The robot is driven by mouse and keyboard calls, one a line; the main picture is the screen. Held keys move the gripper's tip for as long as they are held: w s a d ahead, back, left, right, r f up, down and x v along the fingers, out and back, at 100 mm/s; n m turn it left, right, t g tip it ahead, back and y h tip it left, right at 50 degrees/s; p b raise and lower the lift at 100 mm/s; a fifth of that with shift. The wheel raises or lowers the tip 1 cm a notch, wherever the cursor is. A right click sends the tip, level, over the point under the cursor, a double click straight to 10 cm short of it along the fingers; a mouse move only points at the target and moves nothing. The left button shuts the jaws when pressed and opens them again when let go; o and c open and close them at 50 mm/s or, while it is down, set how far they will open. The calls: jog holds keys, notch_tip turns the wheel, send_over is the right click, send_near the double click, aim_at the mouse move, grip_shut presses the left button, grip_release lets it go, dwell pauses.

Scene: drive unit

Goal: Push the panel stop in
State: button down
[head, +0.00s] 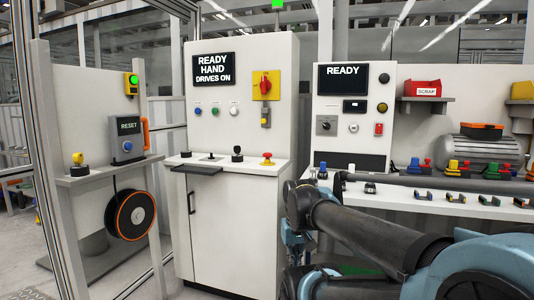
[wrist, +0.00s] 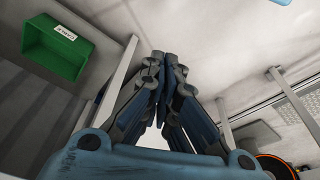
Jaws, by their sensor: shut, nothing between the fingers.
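The panel stop looks to be the red mushroom button (head: 267,159) on a yellow base, at the right end of the white cabinet's ledge in the head view. It stands up from the ledge with nothing touching it. My gripper (wrist: 163,58) is shut and empty in the wrist view, its blue-padded fingers meeting at the tips. In the head view my arm reaches in from the lower right, its far end low in front of the cabinet and to the right of the button. The fingers are hard to make out there. The button is not recognisable in the wrist view.
A black knob (head: 237,153) and a small lever (head: 210,156) share the ledge. A parts bench (head: 440,202) stands right; a reel (head: 130,215) hangs left. The wrist view shows a green bin (wrist: 57,48).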

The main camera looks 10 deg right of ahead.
jog(key=w+d+r+m+t+h, duration=0.1)
jog(key=w+r+m, duration=0.1)
jog(key=w+r, duration=1.05)
jog(key=w+d+r+m+t+h, duration=0.1)
jog(key=w+r+t, duration=0.1)
jog(key=w+r, duration=1.05)
jog(key=w+a+r+t, duration=0.1)
jog(key=w+r, duration=0.2)
jog(key=w, duration=0.7)
jog(key=w+a+r+m+h, duration=0.1)
jog(key=w+r, duration=0.3)
jog(key=w, duration=0.7)
jog(key=w+a+r+m+t, duration=0.1)
jog(key=w+r, duration=0.3)
jog(key=w, duration=0.7)
jog(key=shift+a+t+h, duration=0.3)
jog(key=shift+a+h, duration=0.1)
jog(key=shift+a, duration=0.35)
send_over(267, 157)
jog(key=w, duration=0.2)
jog(key=f, duration=0.7)
jog(key=shift+d+f, duration=0.1)
jog(key=shift+d, duration=0.1)
notch_tip(267, 157, down, 2)
jog(key=shift+s+f, duration=0.1)
jog(key=shift+f, duration=0.8)
